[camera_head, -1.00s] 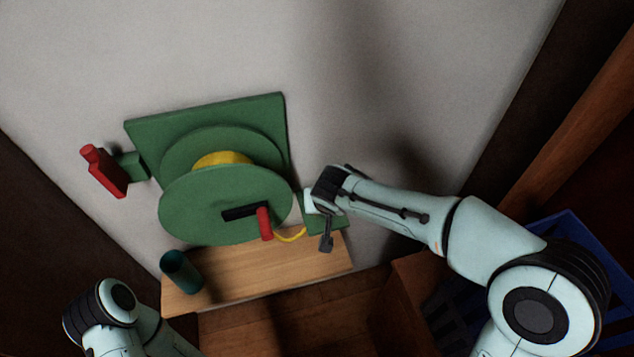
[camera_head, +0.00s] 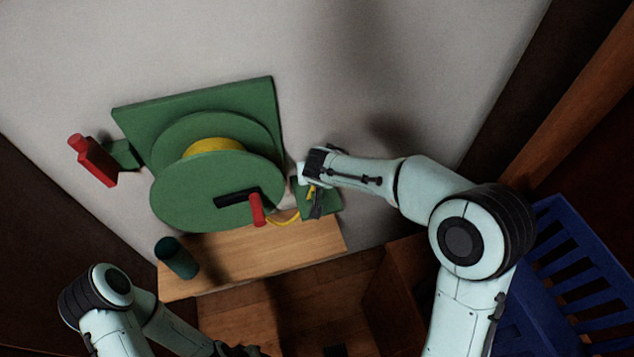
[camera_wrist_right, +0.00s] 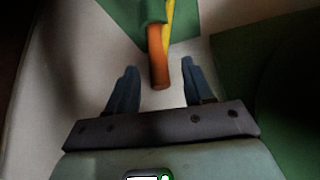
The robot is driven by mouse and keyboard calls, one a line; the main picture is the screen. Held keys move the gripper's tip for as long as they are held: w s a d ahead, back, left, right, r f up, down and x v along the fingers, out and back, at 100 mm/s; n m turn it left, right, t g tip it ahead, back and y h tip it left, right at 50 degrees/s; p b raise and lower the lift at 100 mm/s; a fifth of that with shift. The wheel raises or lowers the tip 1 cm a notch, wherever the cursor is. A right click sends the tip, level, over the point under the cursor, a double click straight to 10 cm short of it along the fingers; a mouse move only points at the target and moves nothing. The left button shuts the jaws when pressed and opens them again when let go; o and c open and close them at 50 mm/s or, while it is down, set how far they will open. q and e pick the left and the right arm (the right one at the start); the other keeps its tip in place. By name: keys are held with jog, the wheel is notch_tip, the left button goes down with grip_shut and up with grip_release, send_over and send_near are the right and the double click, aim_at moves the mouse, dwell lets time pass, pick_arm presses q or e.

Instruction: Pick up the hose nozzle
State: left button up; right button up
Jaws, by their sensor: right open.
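The hose nozzle (camera_wrist_right: 159,60) shows in the right wrist view as an orange-brown cylinder below a green piece, with yellow hose beside it. Its tip lies between the two fingers of my right gripper (camera_wrist_right: 158,75), which is open with a gap on both sides. In the head view my right gripper (camera_head: 316,203) is at the green holder (camera_head: 328,205) right of the reel and hides most of the nozzle. A little yellow shows beside the fingers. My left gripper (camera_head: 238,350) is only partly visible at the bottom edge, and its jaws cannot be made out.
A green hose reel (camera_head: 190,190) with a red-handled crank stands against the pale wall. A red handle (camera_head: 95,163) sticks out at its left. A dark green cup (camera_head: 177,258) stands on the wooden shelf (camera_head: 260,255). A blue crate (camera_head: 570,280) is at the right.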

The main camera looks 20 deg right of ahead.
jog(key=x, duration=0.3)
jog(key=shift+w+f, duration=0.1)
jog(key=shift+w, duration=0.05)
grip_shut()
jog(key=shift+r, duration=0.2)
